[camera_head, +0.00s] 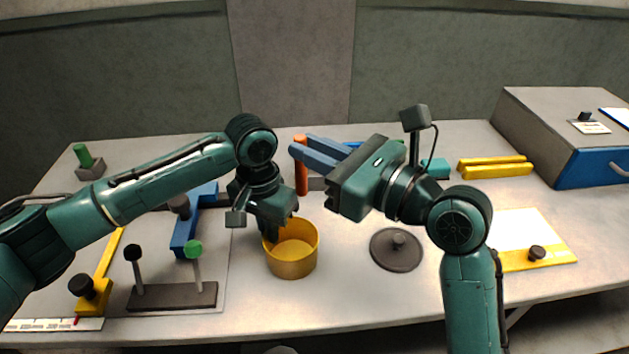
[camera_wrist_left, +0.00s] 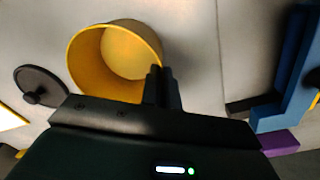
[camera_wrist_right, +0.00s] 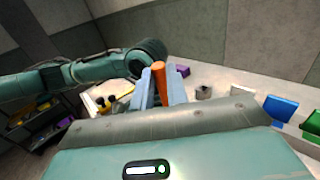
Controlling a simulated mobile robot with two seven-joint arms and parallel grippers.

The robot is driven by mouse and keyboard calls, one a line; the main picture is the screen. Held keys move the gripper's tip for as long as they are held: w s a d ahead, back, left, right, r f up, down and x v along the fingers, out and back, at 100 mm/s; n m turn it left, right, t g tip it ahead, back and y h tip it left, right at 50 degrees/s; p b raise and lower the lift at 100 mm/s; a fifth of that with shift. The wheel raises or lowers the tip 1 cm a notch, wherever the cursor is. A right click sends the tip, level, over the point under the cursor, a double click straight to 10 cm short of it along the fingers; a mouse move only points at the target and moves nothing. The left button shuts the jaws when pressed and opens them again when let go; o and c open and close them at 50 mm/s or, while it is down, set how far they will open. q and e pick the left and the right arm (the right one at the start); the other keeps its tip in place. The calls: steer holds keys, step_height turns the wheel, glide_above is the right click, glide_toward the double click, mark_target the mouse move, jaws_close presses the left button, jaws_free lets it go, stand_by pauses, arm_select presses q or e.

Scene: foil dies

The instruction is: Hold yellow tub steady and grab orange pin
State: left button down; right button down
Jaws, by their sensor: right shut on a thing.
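The yellow tub (camera_head: 292,262) stands open and upright near the table's front. My left gripper (camera_head: 270,236) is at its left rim from above. In the left wrist view, the dark fingers (camera_wrist_left: 162,88) are close together on either side of the wall of the tub (camera_wrist_left: 85,75); whether they press on it I cannot tell. The orange pin (camera_head: 301,180) is upright behind the tub. My right gripper (camera_head: 312,152) is shut on it with blue fingers, and the pin (camera_wrist_right: 158,72) shows between them in the right wrist view. Whether the pin's lower end touches anything is unclear.
A dark round lid with a knob (camera_head: 396,250) lies right of the tub. A stand with black and green knobs (camera_head: 172,297) and a blue bracket (camera_head: 184,235) are at left. Yellow bars (camera_head: 495,166) and a grey cabinet (camera_head: 535,125) are at right.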

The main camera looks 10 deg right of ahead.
stand_by(0.3)
arm_select(q)
steer(key=c, duration=1.6)
jaws_free()
steer(key=shift+r, duration=0.1)
